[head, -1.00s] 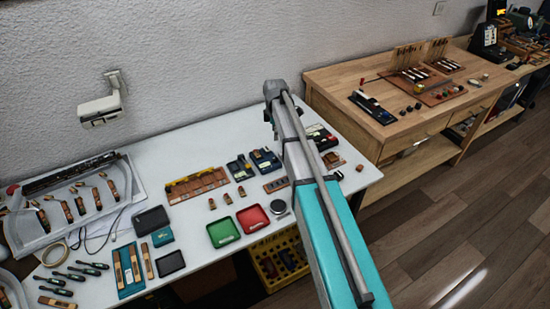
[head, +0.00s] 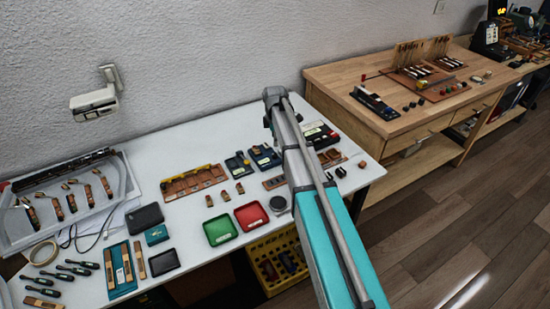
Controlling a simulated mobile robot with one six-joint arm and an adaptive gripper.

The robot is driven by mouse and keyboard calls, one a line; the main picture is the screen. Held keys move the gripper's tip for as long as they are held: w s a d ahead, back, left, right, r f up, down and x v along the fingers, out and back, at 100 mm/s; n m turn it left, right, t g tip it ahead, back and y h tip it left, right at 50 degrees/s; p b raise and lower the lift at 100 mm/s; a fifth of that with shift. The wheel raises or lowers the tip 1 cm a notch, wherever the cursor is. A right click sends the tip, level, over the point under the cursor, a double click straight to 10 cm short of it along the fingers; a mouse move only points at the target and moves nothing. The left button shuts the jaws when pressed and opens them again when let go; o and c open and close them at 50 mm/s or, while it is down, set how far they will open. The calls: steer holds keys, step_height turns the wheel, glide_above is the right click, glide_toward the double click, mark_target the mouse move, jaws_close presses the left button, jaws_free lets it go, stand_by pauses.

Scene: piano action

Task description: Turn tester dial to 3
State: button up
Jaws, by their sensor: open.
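My arm (head: 325,225) reaches from the bottom right up over the white table, with its bend (head: 274,97) at the back right of the table. My gripper is not visible; the arm hides it or it lies beyond the bend. A dark boxy device with a pale label (head: 318,134) sits just right of the arm and is partly covered by it. Two small dark blue units (head: 264,156) and (head: 238,166) stand just left of the arm. I cannot tell which of these is the tester, and no dial or its setting can be read.
The white table (head: 195,262) holds a green tray (head: 220,230), a red tray (head: 251,215), a wooden rack (head: 193,183) and several tools. A yellow crate (head: 278,262) sits below. A wooden bench (head: 350,78) stands to the right. A wall fixture (head: 95,102) is above.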

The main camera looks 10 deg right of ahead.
mark_target(275, 154)
steer(key=shift+f+b, duration=3.65)
steer(key=shift+f, duration=0.3)
jaws_close()
